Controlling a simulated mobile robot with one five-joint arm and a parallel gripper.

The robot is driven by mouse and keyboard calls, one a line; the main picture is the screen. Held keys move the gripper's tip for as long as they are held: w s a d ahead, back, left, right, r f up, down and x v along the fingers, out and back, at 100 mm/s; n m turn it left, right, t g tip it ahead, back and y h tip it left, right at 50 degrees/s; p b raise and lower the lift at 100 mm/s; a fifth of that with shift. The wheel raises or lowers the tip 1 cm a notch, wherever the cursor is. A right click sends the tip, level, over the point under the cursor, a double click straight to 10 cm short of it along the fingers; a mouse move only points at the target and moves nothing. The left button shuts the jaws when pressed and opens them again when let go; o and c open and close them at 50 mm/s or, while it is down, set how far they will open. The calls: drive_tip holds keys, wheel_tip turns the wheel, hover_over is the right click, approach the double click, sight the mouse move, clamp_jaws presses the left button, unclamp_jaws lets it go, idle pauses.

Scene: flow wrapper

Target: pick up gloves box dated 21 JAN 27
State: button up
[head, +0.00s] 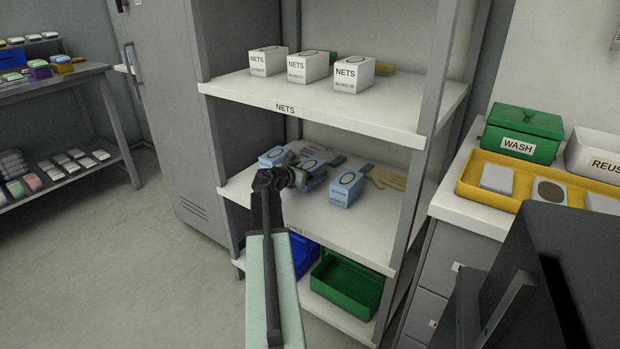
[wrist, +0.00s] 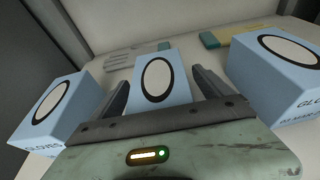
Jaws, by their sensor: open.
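Three light blue gloves boxes stand in a row on the middle shelf (head: 318,222). In the wrist view the middle box (wrist: 155,82) stands between the two fingers of my open gripper (wrist: 160,88), its dated face hidden. The left box (wrist: 52,110) and the right box (wrist: 285,80) flank it outside the fingers. In the head view my gripper (head: 285,178) covers part of the left box (head: 275,157) and of the middle box (head: 315,170). The right box (head: 346,189) stands clear.
White NETS boxes (head: 311,66) stand on the shelf above. Loose gloves (head: 388,179) lie behind the blue boxes. A blue bin (head: 303,256) and a green bin (head: 347,283) sit on the bottom shelf. A shelf post (head: 408,200) stands at the right.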

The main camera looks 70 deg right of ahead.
drive_tip(key=c, duration=1.6)
drive_tip(key=shift+r, duration=0.1)
